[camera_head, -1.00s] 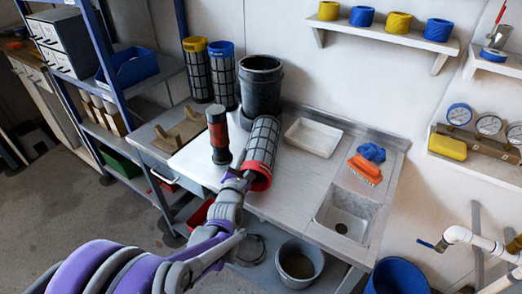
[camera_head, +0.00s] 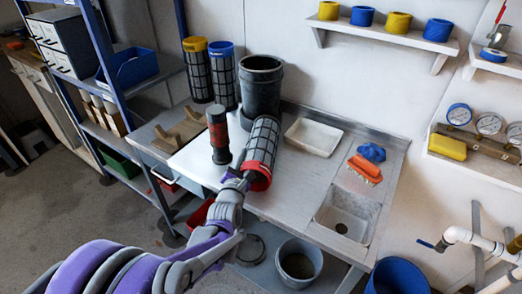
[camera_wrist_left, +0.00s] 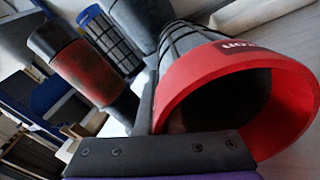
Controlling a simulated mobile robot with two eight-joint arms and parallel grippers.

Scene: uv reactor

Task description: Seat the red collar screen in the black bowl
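The red collar screen (camera_head: 262,145) is a dark mesh cylinder with a red collar at its near, lower end. It is tilted over the counter, its far end close to the black bowl (camera_head: 262,88); whether they touch is unclear. The bowl stands upright at the back of the counter. My left gripper (camera_head: 238,178) is at the collar. In the left wrist view the red collar (camera_wrist_left: 185,70) fills the right side. One finger lies along its outside; the other seems to be inside, with the collar wall between them. My right gripper is not in view.
A black-and-red cylinder (camera_head: 218,136) stands left of the screen. Yellow-collared (camera_head: 196,70) and blue-collared (camera_head: 223,75) screens stand behind it.

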